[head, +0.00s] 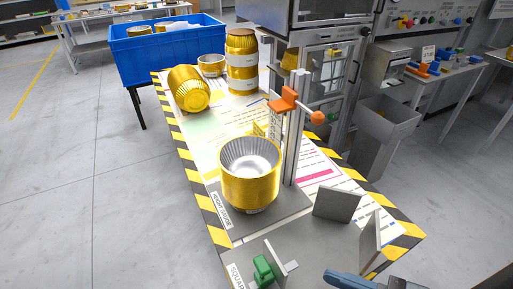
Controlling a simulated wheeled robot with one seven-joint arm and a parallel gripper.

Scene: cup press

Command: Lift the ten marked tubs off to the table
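A gold ribbed tub (248,187) stands upright and open on the plate marked "height gauge", its silvery inside showing. Behind it on the table (205,128), another gold tub (188,89) lies tipped on its side. A shallower tub (211,67) with a pale band stands upright beside it. A tall stack of gold tubs (241,78) with white bands stands at the back right of the table; I cannot tell how many it holds. My gripper does not show clearly in the head view.
An upright gauge post (293,140) with an orange slider (286,100) stands just behind the front tub. Grey angled plates (337,204), a green clamp (264,270) and a blue-grey item (365,280) occupy the near end. A blue crate (165,52) stands beyond the table.

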